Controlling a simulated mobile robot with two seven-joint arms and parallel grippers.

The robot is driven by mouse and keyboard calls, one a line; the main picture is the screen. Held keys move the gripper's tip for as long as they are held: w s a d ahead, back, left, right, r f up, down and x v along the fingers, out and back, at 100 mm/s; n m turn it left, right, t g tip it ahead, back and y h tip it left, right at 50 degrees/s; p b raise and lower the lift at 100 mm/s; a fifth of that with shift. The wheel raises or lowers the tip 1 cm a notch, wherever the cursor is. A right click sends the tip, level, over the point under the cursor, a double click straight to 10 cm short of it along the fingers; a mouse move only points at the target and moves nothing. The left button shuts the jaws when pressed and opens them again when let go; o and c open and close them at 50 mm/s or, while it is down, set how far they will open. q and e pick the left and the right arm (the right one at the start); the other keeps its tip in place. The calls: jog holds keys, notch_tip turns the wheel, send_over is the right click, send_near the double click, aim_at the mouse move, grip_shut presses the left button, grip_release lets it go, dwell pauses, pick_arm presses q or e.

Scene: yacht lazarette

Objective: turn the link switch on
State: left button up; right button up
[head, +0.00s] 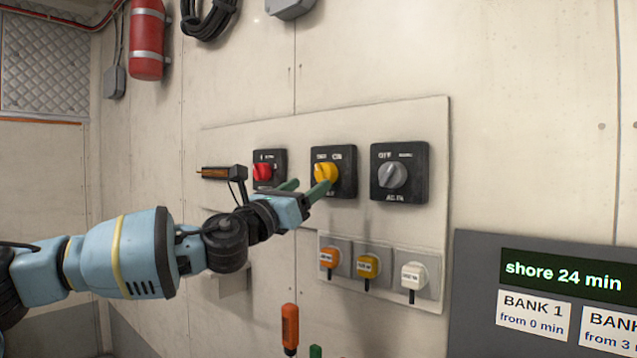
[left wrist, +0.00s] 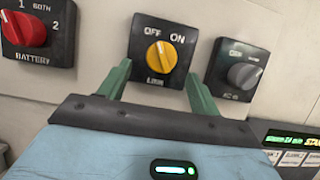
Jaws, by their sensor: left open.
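The link switch is a yellow knob (head: 326,173) on a black square plate, the middle of three switches on a pale wall panel. In the left wrist view the yellow knob (left wrist: 161,55) sits below the words OFF and ON; its pointer seems to lean toward OFF. My left gripper (head: 304,188) is open in front of the link switch, its green fingers pointing at the panel. In the left wrist view the left gripper's (left wrist: 158,73) fingers stand apart on either side of the knob, which is not gripped. My right gripper is not in view.
A red battery switch (head: 263,171) is left of the link switch and a grey switch (head: 393,175) is right. Below are orange, yellow and white plugs (head: 367,266). A dark display board (head: 545,295) stands at lower right. An orange-handled tool (head: 290,326) is low down.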

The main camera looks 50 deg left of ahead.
aim_at(319, 179)
pick_arm(q)
jog(key=shift+x, duration=2.2)
jog(key=shift+d, duration=0.15)
jog(key=shift+b, duration=0.3)
jog(key=c, duration=1)
